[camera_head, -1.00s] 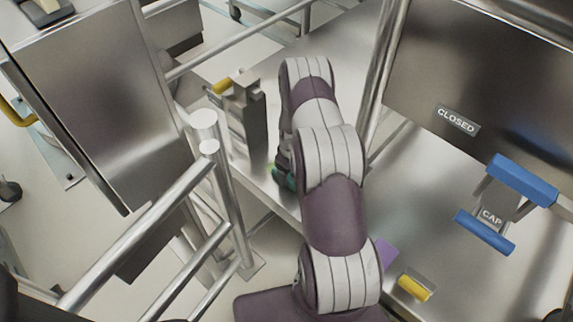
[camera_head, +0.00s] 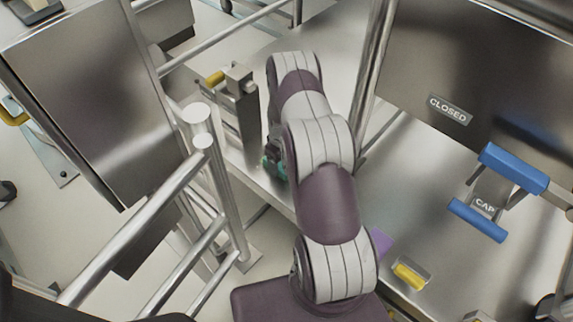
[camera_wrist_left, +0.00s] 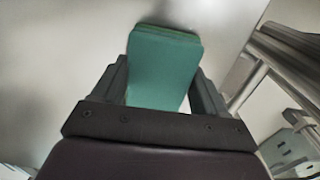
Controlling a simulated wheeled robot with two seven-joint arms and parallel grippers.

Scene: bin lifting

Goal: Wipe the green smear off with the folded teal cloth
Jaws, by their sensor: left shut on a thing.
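My left gripper (camera_head: 272,152) is at the end of the arm, low over the steel deck and just right of a steel post block. It is shut on the folded teal cloth (camera_head: 270,169), which mostly hides behind the arm in the head view. In the left wrist view the cloth (camera_wrist_left: 160,70) sticks out between the two dark fingers, above a smooth grey surface. I cannot tell whether it touches that surface. The green smear does not show in either view. My right gripper is not in view.
The steel post block (camera_head: 238,108) with a yellow handle stands close left of the gripper. Steel rails (camera_head: 222,190) rise at the left. A panel marked CLOSED (camera_head: 450,110), a blue-handled CAP part (camera_head: 498,190) and a yellow-handled piece (camera_head: 411,274) are at the right.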

